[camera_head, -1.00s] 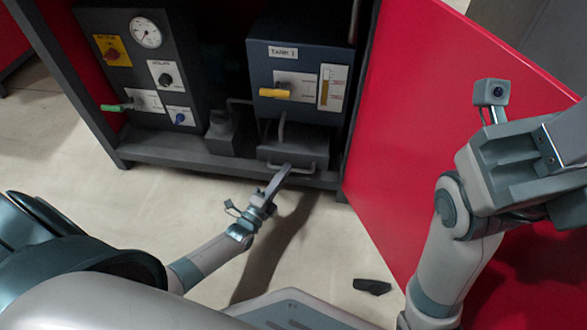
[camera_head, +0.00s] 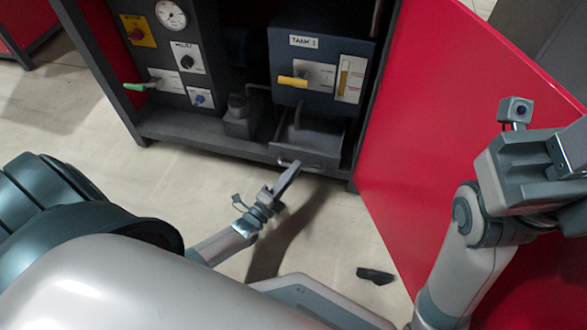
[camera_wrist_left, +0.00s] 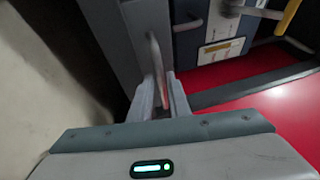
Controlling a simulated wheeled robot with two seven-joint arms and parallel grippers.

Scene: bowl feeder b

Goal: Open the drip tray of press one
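The drip tray (camera_head: 308,133) is a dark drawer at the bottom of the cabinet, below the blue-grey unit labelled "TANK 1" (camera_head: 322,60). It is pulled partly out, and its inside shows from above. My left gripper (camera_head: 289,171) is at the bar handle (camera_head: 312,166) on the tray's front. In the left wrist view the handle (camera_wrist_left: 156,62) stands between the two fingers, which look closed on it. My right arm is raised at the right of the head view, and its fingers do not show.
The open red cabinet door (camera_head: 450,110) stands right of the tray, close to my right arm. A panel with a gauge (camera_head: 171,14) and knobs is at the left. A small black object (camera_head: 375,275) lies on the floor. The floor before the cabinet is otherwise clear.

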